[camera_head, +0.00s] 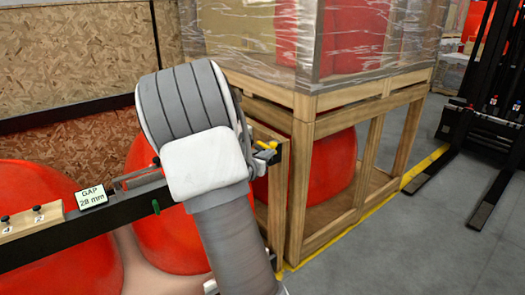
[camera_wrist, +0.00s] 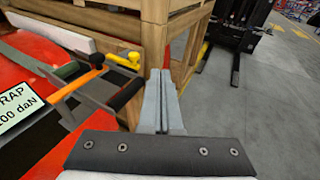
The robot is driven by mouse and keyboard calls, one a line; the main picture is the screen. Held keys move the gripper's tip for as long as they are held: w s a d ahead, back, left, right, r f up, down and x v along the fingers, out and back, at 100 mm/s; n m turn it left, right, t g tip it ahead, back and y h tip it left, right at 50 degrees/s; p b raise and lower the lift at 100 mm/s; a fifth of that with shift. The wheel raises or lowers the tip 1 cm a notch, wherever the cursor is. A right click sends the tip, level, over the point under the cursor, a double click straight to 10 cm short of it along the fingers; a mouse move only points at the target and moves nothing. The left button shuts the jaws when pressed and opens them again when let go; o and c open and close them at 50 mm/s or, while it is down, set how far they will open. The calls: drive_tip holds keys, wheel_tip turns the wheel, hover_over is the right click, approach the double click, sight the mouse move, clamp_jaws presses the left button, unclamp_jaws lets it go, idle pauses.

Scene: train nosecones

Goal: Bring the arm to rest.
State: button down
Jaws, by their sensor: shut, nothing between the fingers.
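My arm rises through the middle of the head view in front of the red nosecones, and its white and grey links hide part of the rack. My gripper is hidden behind the arm in the head view. In the wrist view my gripper (camera_wrist: 163,75) has its two grey fingers together, with nothing between them. The fingertips appear in front of a wooden crate (camera_wrist: 185,30). A yellow-handled item (camera_wrist: 128,60) and an orange and black ratchet-like part (camera_wrist: 85,82) show to the left of the fingers; I cannot tell how far apart they are from them.
A wooden crate frame (camera_head: 300,190) with a plastic-wrapped top stands behind. A forklift (camera_head: 490,110) is at the right. Grey floor (camera_head: 400,245) at the right is clear.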

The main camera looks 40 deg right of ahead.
drive_tip(key=shift+s+a+r, duration=0.15)
drive_tip(key=shift+s+a, duration=0.1)
drive_tip(key=shift+s, duration=0.5)
drive_tip(key=shift+s+a+r, duration=0.1)
drive_tip(key=shift+s+a, duration=0.15)
drive_tip(key=shift+s, duration=0.45)
drive_tip(key=s+a+r+m+g+y+p, duration=0.4)
drive_tip(key=s+a+r+m, duration=0.4)
drive_tip(key=s+a+m, duration=0.45)
drive_tip(key=s+a+r+m+t+y+p, duration=0.1)
drive_tip(key=s+a+r+m+y, duration=0.1)
drive_tip(key=a, duration=0.5)
drive_tip(key=s+a+r+m+t+y+p, duration=0.1)
drive_tip(key=s+a+m+y, duration=0.3)
drive_tip(key=a, duration=0.4)
drive_tip(key=s+a+r+m+t+y+p, duration=0.1)
drive_tip(key=s+a+r+m+y+p, duration=0.1)
drive_tip(key=a, duration=0.6)
drive_tip(key=s+r+m+y, duration=0.1)
drive_tip(key=m+y, duration=0.1)
drive_tip(key=shift+y, duration=0.3)
